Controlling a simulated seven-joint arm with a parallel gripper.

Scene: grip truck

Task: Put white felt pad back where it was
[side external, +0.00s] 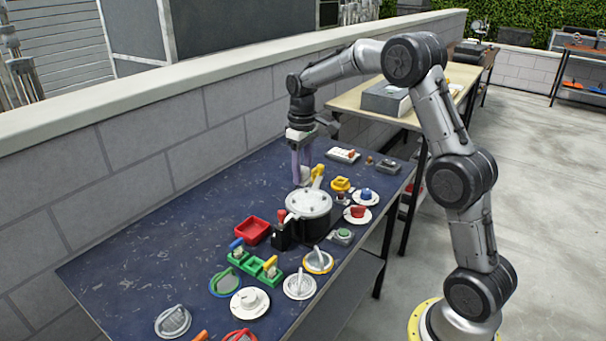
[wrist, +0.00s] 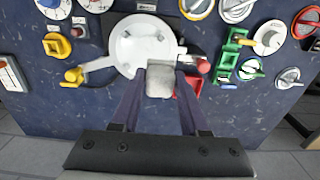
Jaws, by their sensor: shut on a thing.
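My gripper (side external: 301,172) points down over the blue table, just behind the pot with the white lid. In the wrist view its two purple fingers (wrist: 160,88) are shut on a pale grey-white block-like piece, which I take to be the white felt pad (wrist: 160,80). The pad overlaps the near edge of the white round lid (wrist: 143,45) in that view; I cannot tell whether they touch. In the side view the pad is a small pale patch between the fingers, partly hidden by them.
The dark pot (side external: 314,228) with its white lid (side external: 309,203) stands close to my gripper. A red tray (side external: 252,231), green blocks (side external: 262,266) and several round dials crowd the front and right. The table's left part (side external: 150,265) is clear. A block wall (side external: 180,165) runs behind.

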